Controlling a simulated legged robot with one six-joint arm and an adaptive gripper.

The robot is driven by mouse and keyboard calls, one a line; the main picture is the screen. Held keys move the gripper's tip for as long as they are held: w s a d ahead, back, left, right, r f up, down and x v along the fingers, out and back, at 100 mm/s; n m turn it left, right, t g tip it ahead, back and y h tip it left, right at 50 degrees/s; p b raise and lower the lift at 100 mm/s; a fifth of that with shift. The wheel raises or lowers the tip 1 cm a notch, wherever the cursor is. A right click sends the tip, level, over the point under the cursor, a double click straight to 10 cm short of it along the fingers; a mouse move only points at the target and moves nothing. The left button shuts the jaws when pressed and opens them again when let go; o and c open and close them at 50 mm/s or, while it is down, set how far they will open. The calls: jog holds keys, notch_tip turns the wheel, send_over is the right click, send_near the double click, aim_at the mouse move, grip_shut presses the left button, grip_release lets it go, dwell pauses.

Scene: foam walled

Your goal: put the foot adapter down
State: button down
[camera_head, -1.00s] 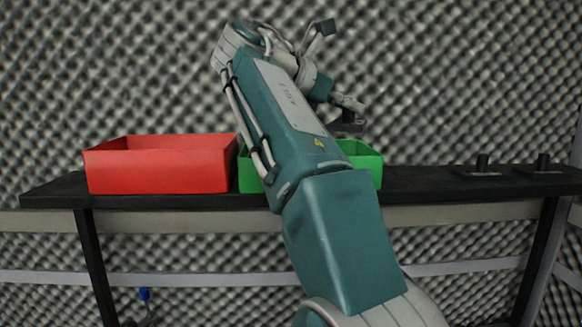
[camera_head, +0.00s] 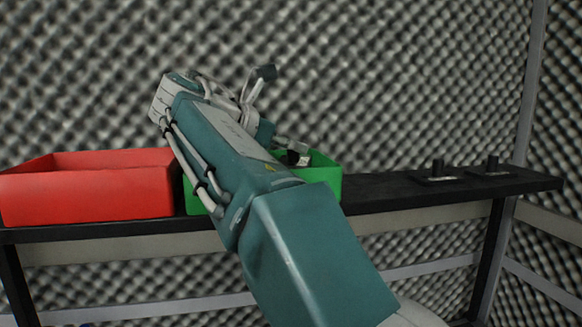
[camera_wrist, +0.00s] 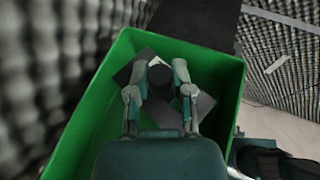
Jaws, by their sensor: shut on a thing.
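The foot adapter (camera_wrist: 159,82), a dark round post on a flat dark plate, is between my fingers in the wrist view. My gripper (camera_wrist: 160,68) is shut on its post. The green box (camera_wrist: 92,112) surrounds the adapter and my fingertips in that view. I cannot tell whether the plate touches the box floor. In the head view my gripper (camera_head: 298,157) is at the green box (camera_head: 322,178), with the adapter mostly hidden. My arm covers much of the box's front.
A red box (camera_head: 90,190) stands left of the green one on the black bench (camera_head: 390,192). Foam walls lie behind.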

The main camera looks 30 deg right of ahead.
aim_at(290, 162)
jog(key=shift+f, duration=1.85)
jog(key=c, duration=0.5)
grip_release()
jog(key=shift+f, duration=0.1)
jog(key=shift+a, duration=0.1)
jog(key=v, duration=1.2)
